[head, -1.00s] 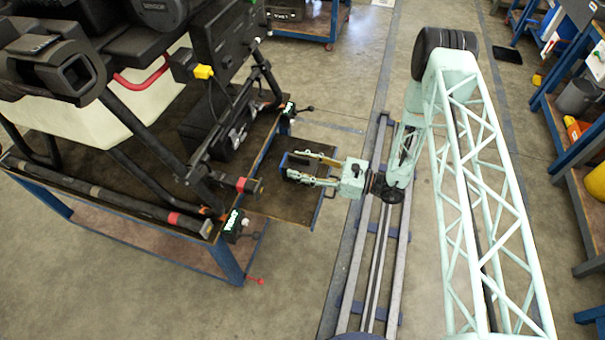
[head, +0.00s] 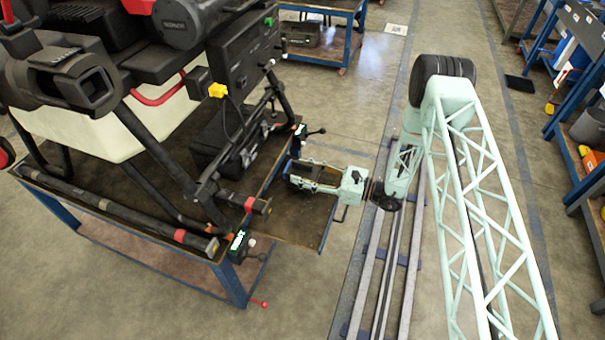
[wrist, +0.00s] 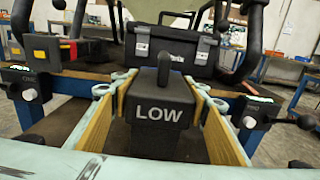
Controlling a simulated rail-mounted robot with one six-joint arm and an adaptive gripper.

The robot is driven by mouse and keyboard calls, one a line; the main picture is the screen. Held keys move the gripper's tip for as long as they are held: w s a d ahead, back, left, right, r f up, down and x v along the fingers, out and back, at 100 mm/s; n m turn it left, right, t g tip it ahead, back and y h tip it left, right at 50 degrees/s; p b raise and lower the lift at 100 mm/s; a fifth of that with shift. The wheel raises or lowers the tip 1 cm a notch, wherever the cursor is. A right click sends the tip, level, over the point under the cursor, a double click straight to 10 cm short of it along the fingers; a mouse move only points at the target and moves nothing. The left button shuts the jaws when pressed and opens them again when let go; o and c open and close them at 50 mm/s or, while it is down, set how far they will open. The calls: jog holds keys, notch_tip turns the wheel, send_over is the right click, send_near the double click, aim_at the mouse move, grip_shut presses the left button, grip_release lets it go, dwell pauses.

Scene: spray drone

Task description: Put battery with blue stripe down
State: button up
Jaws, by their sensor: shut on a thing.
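My gripper (head: 296,170) is at the side of the drone's table, over a low brown shelf (head: 315,228). In the wrist view, my gripper (wrist: 162,100) has its two gold-padded fingers on either side of a dark battery (wrist: 160,112) with a handle on top and the word LOW on its near face. It is shut on this battery, which is upright. No blue stripe shows on the face seen now. Whether the battery's underside touches the shelf cannot be told.
The drone (head: 150,130) stands on the table at left. A black case (wrist: 170,48) sits ahead of the battery. Latches with green displays stand at left (wrist: 18,72) and right (wrist: 255,100) on the table edge.

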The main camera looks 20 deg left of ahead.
jog(key=shift+f+b, duration=0.5)
jog(key=shift+f, duration=1.15)
jog(key=shift+f, duration=0.15)
jog(key=o, duration=1.4)
jog(key=shift+o, duration=0.2)
jog(key=shift+s+d+p, duration=0.15)
jog(key=shift+d+p, duration=0.15)
jog(key=shift+d, duration=1.7)
jog(key=shift+s+d+p, duration=0.15)
jog(key=shift+d+p, duration=0.1)
jog(key=shift+d, duration=1.75)
jog(key=shift+s+d+p, duration=0.15)
jog(key=shift+d+p, duration=0.15)
jog(key=shift+d, duration=1.7)
jog(key=shift+r, duration=0.25)
